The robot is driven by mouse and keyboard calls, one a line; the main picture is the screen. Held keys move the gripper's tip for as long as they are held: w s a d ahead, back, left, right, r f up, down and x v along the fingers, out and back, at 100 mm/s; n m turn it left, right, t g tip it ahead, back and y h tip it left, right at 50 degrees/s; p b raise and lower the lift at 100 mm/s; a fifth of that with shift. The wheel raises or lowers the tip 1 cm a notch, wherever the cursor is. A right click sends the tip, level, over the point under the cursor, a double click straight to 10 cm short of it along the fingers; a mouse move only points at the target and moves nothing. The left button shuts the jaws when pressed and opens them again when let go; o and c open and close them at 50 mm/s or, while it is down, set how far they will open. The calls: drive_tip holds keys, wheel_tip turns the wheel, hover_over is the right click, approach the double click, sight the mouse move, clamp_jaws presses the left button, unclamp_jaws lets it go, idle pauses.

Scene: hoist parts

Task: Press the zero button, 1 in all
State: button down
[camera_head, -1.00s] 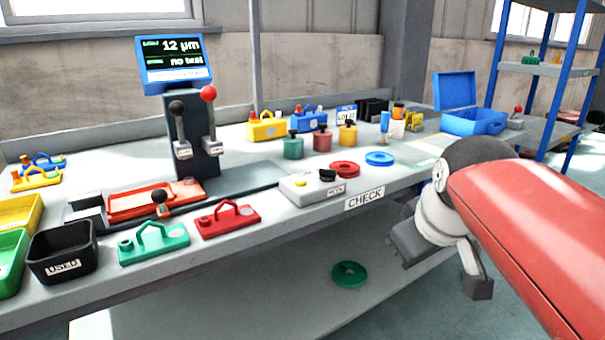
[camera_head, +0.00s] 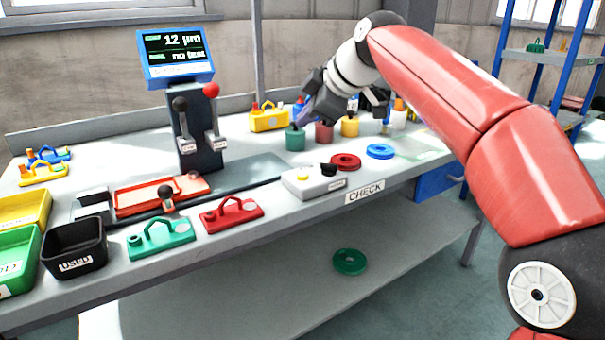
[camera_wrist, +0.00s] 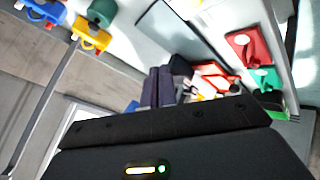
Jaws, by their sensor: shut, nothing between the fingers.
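A light grey control box (camera_head: 314,181) sits near the bench's front edge, behind the CHECK label. It carries a small yellow button (camera_head: 303,177), a black knob (camera_head: 328,169) and a label too blurred to read; I cannot tell for sure which is the zero button. The box is not clearly seen in the wrist view. My gripper (camera_head: 304,119) is above the back of the bench, behind and above the box, and touches nothing that I can see. In the wrist view its two dark fingers (camera_wrist: 158,86) are together and empty.
A blue display (camera_head: 175,54) reads 12 µm and "no test", above two levers. Red (camera_head: 346,161) and blue (camera_head: 380,151) rings lie right of the box. Red (camera_head: 231,214) and green (camera_head: 162,238) handled parts lie left. Pots stand under my gripper, including a green one (camera_head: 295,139).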

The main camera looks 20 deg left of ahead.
drive_tip(key=shift+f, duration=0.1)
drive_tip(key=b, duration=0.4)
hover_over(307, 180)
wheel_tip(307, 180, down, 7)
drive_tip(key=shift+r, duration=0.1)
drive_tip(key=shift+f+b, duration=0.75)
drive_tip(key=shift+f, duration=0.15)
idle(1.0)
drive_tip(key=shift+f+b, duration=0.35)
drive_tip(key=shift+f, duration=0.05)
drive_tip(key=shift+f+b, duration=0.45)
drive_tip(key=shift+f, duration=0.05)
idle(0.5)
idle(0.4)
drive_tip(key=shift+r+p, duration=0.85)
drive_tip(key=shift+r, duration=0.1)
